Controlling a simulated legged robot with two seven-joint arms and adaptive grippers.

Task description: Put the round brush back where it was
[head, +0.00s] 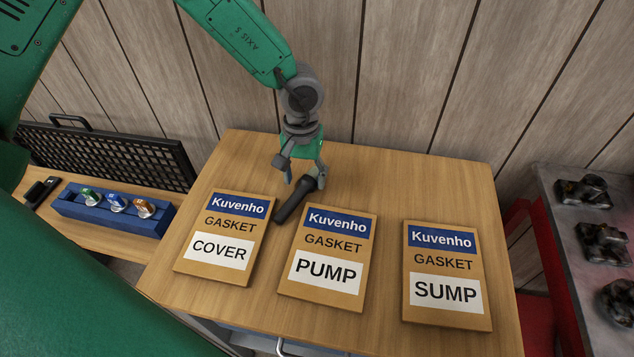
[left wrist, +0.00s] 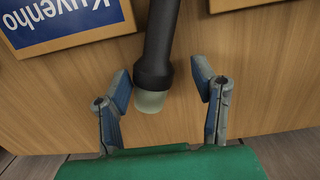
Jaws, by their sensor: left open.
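A dark, round-bodied tool with a pale blunt tip, which appears to be the round brush (head: 293,200), lies on the wooden tabletop. It lies slantwise, its near end between the COVER and PUMP gasket boxes. In the left wrist view the brush (left wrist: 154,62) points its pale tip towards my gripper. My left gripper (head: 304,184) is open at the brush's far, thicker end. In the left wrist view my left gripper (left wrist: 161,76) has one finger on each side of that end, with gaps visible. My right gripper is out of view.
COVER (head: 219,252), PUMP (head: 326,272) and SUMP (head: 446,292) gasket boxes lie on the wooden table (head: 420,180). A blue holder (head: 108,212) with small items stands left. A metal surface with dark parts (head: 600,242) is right. The table's back right is clear.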

